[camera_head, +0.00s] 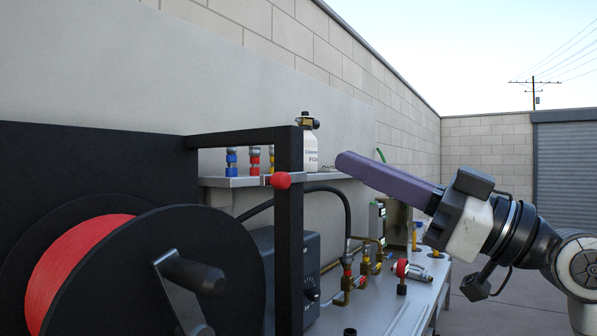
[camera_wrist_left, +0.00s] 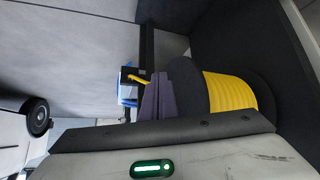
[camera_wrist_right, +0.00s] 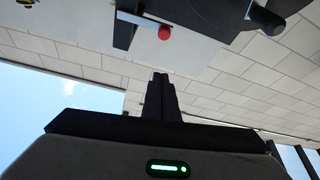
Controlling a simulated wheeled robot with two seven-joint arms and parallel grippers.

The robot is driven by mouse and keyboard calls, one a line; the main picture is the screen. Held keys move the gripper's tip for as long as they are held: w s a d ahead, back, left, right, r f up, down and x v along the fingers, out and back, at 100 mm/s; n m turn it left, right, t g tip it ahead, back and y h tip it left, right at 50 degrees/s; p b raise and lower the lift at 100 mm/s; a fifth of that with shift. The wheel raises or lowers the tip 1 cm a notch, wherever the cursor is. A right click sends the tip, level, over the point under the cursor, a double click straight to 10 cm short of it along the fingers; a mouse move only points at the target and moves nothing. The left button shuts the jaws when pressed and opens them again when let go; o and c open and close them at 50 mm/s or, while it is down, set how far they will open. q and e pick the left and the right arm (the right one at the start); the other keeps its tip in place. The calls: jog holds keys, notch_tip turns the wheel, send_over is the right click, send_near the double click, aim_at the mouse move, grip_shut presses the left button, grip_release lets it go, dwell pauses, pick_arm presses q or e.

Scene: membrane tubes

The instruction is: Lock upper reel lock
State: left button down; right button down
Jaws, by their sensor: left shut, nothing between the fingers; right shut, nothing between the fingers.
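A reel with red hose (camera_head: 75,262) fills the lower left of the head view, with a black side disc and crank handle. A red round knob (camera_head: 281,180) sits on the black upright post of the reel frame. It also shows in the right wrist view (camera_wrist_right: 164,33), beyond my fingertips. My right gripper (camera_head: 345,164) has its purple fingers shut and empty, right of the knob and apart from it. Its fingers show dark in its wrist view (camera_wrist_right: 160,76). My left gripper (camera_wrist_left: 158,82) is shut and empty near a yellow hose reel (camera_wrist_left: 230,92); it is outside the head view.
A shelf (camera_head: 230,182) behind the post carries coloured fittings and a white bottle (camera_head: 311,148). A metal bench (camera_head: 405,300) below holds brass valves, a red fitting (camera_head: 401,268) and a dark box. A block wall stands behind. Open air surrounds my right gripper.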

aim_at(293, 179)
jog(key=p+x, duration=0.4)
jog(key=x, duration=0.6)
jog(key=shift+w+d+f, duration=0.1)
jog(key=shift+w+f, duration=0.1)
jog(key=shift+f, duration=0.8)
jog(key=shift+w+f, duration=0.2)
jog(key=shift+f, duration=0.75)
jog(key=shift+f, duration=0.1)
